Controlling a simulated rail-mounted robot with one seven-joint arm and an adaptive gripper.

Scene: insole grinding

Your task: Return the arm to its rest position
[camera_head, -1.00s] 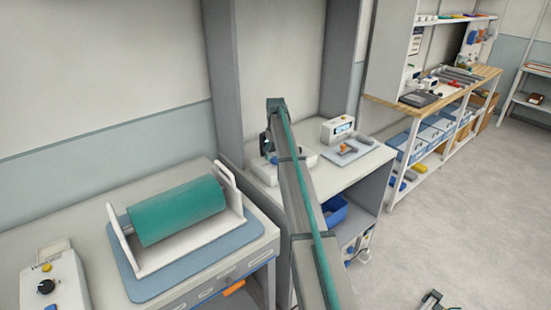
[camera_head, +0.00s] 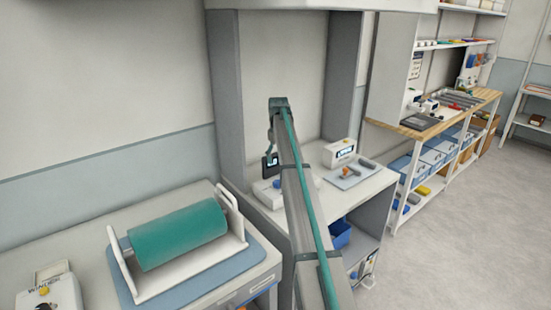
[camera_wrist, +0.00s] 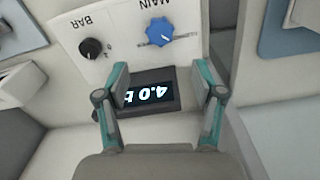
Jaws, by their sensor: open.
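My gripper (camera_wrist: 158,85) is open and empty in the wrist view, its two teal-and-grey fingers apart. Behind the fingers is a pale control panel (camera_wrist: 118,52) with a black BAR knob (camera_wrist: 91,49), a blue MAIN knob (camera_wrist: 159,32) and a lit display (camera_wrist: 149,94) that appears upside down. I cannot tell the exact distance to the panel.
A teal roller (camera_head: 178,234) in a white cradle stands on the left bench. A cabinet bench (camera_head: 372,190) behind my arm holds a small display device (camera_head: 339,153) and a grey mat (camera_head: 345,180). A wooden-topped workbench (camera_head: 480,97) stands at the right. The floor (camera_head: 450,240) at right is clear.

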